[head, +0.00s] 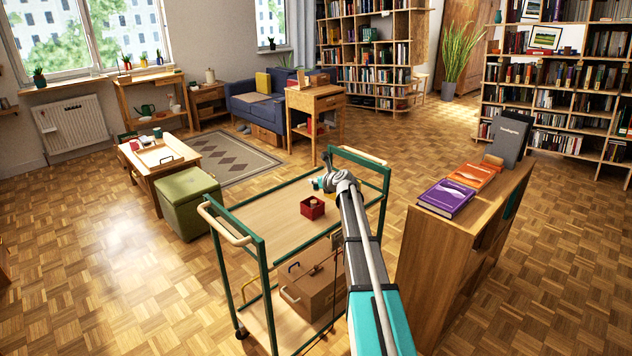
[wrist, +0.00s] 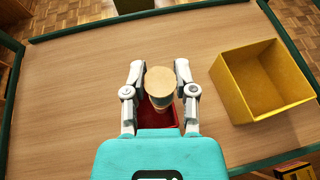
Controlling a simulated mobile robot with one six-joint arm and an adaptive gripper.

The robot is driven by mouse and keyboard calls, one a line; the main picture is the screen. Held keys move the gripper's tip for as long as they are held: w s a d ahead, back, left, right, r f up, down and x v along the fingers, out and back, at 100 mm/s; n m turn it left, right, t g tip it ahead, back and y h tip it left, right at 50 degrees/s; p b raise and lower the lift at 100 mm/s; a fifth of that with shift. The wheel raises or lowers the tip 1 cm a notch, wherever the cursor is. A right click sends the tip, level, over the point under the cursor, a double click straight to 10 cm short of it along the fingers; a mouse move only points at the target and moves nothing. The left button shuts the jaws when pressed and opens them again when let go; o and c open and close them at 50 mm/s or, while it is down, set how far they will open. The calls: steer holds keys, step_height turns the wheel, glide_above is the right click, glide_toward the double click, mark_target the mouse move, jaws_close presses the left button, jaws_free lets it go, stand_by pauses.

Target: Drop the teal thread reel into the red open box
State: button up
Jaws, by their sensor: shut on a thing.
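My gripper (wrist: 160,72) is shut on the thread reel (wrist: 160,79), whose round pale wooden end faces the wrist camera between the two fingers. Its teal thread is hardly visible from here. The red open box (wrist: 176,116) lies below the gripper in the wrist view, largely hidden by the reel and fingers. In the head view the red box (head: 312,213) stands on the cart top, and a small tan thing shows at its opening. My gripper (head: 324,184) is above and just beyond that box there, small and partly hidden by my arm.
A yellow open box (wrist: 262,82) stands right of the red box in the wrist view and looks empty. The cart top (head: 272,212) has green rails and free wood on the left. A wooden cabinet with books (head: 446,198) stands close to the right of my arm.

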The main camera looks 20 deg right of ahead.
steer(key=shift+f+b, duration=0.3)
steer(key=shift+f, duration=0.25)
steer(key=o, duration=1)
steer(key=shift+c, duration=0.2)
steer(key=shift+r, duration=0.2)
